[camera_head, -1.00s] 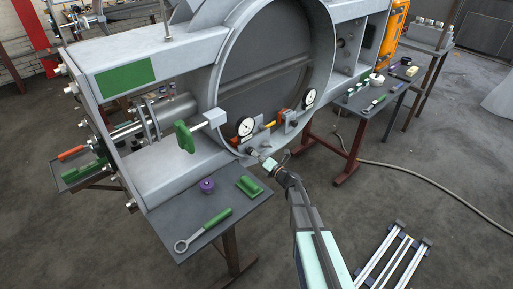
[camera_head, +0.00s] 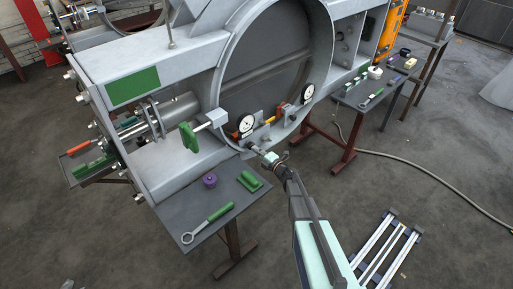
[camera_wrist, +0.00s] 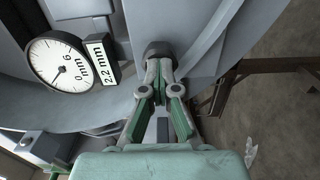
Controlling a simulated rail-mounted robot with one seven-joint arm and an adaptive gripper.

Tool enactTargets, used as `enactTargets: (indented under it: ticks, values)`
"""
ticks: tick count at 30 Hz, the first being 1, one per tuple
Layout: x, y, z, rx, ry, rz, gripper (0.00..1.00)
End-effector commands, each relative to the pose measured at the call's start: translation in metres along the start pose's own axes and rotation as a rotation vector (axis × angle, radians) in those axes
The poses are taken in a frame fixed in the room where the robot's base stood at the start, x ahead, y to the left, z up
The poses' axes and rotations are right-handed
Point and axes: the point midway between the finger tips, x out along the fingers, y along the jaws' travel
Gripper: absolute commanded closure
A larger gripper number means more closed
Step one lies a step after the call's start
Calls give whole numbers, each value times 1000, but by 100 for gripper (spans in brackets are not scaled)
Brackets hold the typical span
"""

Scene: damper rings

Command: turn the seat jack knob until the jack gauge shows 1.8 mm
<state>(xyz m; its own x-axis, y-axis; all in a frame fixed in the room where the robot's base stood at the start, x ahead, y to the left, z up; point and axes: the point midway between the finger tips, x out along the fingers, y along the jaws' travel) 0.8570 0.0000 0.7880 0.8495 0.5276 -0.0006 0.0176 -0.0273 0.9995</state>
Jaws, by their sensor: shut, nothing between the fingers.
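The jack gauge (camera_wrist: 60,64) is a round white dial with a black rim at upper left in the wrist view. The readout plate (camera_wrist: 101,60) beside it reads 2.2 mm. A dark round knob (camera_wrist: 158,49) stands out from the grey ring just beyond my fingertips. My gripper (camera_wrist: 159,68) is shut and empty, its tips right at the knob; whether they touch it I cannot tell. In the head view my gripper (camera_head: 260,152) is at the ring's lower edge, below a white dial (camera_head: 246,124). The knob is hard to make out there.
The grey ring housing (camera_head: 185,160) surrounds the work spot. A near table (camera_head: 190,215) holds a purple knob (camera_head: 210,181), a green block (camera_head: 249,181) and a green-handled wrench (camera_head: 208,224). A second dial (camera_head: 308,93) sits to the right.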

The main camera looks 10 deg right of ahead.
Motion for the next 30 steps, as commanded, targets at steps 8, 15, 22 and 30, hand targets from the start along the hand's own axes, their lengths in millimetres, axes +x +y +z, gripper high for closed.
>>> enactTargets:
  ticks: [8, 15, 22, 30]
  values:
    - [0, 3, 0, 156, 0, 0, 100]
    - [0, 0, 0, 191, 0, 1, 100]
    - [0, 1, 0, 195, 0, 1, 100]
    - [1, 4, 1, 367, -1, 0, 100]
